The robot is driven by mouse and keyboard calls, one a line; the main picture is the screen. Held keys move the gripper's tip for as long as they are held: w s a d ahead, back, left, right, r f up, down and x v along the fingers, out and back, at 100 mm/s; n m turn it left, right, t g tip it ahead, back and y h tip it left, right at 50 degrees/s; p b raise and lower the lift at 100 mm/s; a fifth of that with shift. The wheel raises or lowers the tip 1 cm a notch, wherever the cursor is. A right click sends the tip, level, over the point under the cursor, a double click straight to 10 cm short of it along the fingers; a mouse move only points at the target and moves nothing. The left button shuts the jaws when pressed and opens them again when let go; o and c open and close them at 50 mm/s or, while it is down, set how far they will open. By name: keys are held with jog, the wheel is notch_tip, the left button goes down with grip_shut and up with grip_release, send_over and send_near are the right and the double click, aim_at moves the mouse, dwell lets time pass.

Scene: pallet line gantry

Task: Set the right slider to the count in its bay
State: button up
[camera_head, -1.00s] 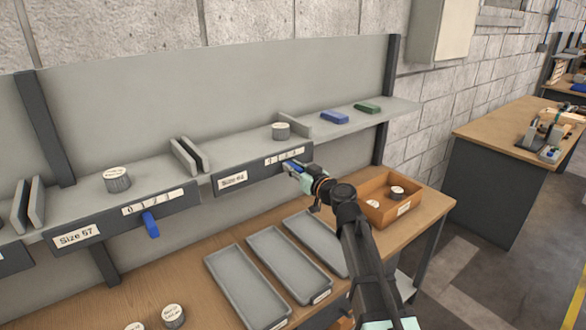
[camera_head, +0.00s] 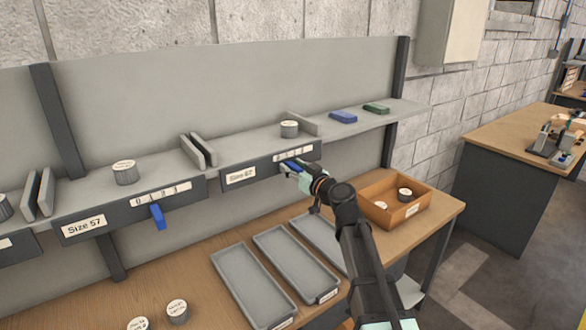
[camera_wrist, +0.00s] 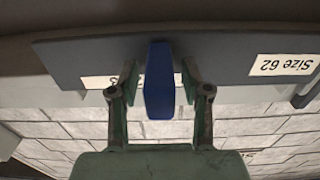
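The right slider is blue and sits on the dark front strip of the right bay (camera_head: 262,172), below a white number scale (camera_head: 294,154). In the wrist view the blue slider (camera_wrist: 159,80) stands between the two fingers of my gripper (camera_wrist: 160,82), with a narrow gap showing on each side. In the head view my gripper (camera_head: 296,168) is at the strip and partly covers the slider. A label reading "Size 62" (camera_head: 240,176) is left of the scale. One round grey piece with a pale top (camera_head: 289,130) stands in this bay. The numbers are too small to read surely.
The neighbouring bay "Size 57" (camera_head: 84,226) has its own blue slider (camera_head: 157,217) and a round piece (camera_head: 124,173). Blue (camera_head: 343,117) and green (camera_head: 376,109) blocks lie at the shelf's right. Grey trays (camera_head: 252,288) and an orange bin (camera_head: 420,209) stand below.

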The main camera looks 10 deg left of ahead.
jog(key=shift+s, duration=0.1)
jog(key=v, duration=1.2)
